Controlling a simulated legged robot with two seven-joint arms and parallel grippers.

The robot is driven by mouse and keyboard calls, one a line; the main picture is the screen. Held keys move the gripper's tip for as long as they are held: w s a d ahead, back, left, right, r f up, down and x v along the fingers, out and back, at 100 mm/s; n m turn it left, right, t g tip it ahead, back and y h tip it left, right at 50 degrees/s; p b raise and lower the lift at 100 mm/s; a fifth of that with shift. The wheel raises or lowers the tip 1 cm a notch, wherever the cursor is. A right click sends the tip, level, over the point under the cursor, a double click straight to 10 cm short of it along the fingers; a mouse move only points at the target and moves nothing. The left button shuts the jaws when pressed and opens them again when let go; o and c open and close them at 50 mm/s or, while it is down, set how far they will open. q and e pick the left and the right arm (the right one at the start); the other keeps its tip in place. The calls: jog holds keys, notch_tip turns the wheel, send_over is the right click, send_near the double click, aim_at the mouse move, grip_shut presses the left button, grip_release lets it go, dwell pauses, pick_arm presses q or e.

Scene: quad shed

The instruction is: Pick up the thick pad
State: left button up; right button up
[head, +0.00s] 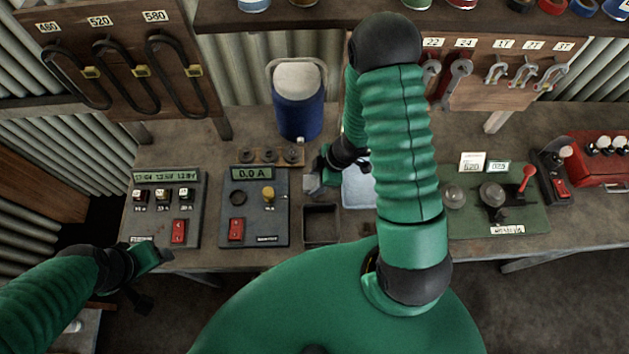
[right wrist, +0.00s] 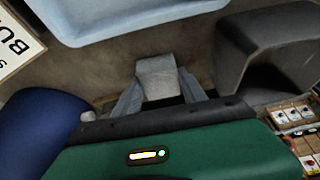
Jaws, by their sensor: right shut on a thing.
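My right gripper (head: 316,182) is above the bench, between the grey meter panel and the pale blue tray. In the right wrist view its two fingers (right wrist: 158,90) are shut on a small light grey block (right wrist: 157,72), which appears to be the thick pad. The pad also shows at the fingertips in the head view (head: 312,183). My right arm hides part of the bench. My left gripper (head: 152,272) is at the lower left, off the bench's front edge, with no object visible in it; its jaw opening is unclear.
A dark open box (head: 321,240) lies just in front of the right gripper. The pale blue tray (head: 358,190) is to its right, the meter panel (head: 254,225) to its left. A blue cooler (head: 297,115) stands behind. A green mat (head: 520,220) with a red-levered device lies right.

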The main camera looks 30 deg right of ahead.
aim_at(315, 182)
notch_tip(315, 182, up, 18)
jog(key=p, duration=0.6)
jog(key=shift+p, duration=0.3)
